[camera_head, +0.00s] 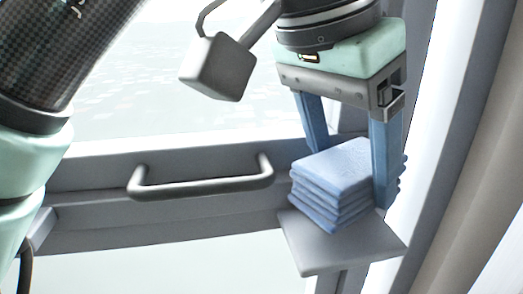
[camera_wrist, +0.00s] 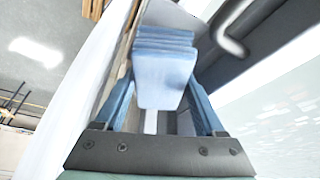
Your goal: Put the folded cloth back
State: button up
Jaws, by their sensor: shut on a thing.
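The folded cloth (camera_head: 343,180) is light blue and stacked in several layers. It is between the two blue fingers of my gripper (camera_head: 348,165), which is shut on it. In the head view the cloth is just above or on a small grey shelf plate (camera_head: 318,252); I cannot tell whether it touches. In the wrist view the cloth (camera_wrist: 163,75) shows between the fingers of my gripper (camera_wrist: 165,105), its layered edge at the top. The far finger is partly hidden behind the cloth in the head view.
A grey bar handle (camera_head: 203,188) is on the window frame (camera_head: 110,222) left of the cloth. A bright window pane is behind. A pale frame post and a beige curtain (camera_head: 478,190) stand close on the right. The wrist view shows a ceiling light (camera_wrist: 35,52).

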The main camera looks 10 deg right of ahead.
jog(key=shift+w+d+f, duration=0.1)
jog(key=shift+w+d, duration=0.05)
jog(key=shift+d, duration=0.1)
jog(key=shift+s+a, duration=0.2)
jog(key=shift+s, duration=0.05)
jog(key=shift+a+f, duration=0.1)
jog(key=shift+f, duration=0.15)
jog(key=o, duration=1.2)
jog(key=shift+w, duration=0.1)
jog(key=shift+c, duration=0.2)
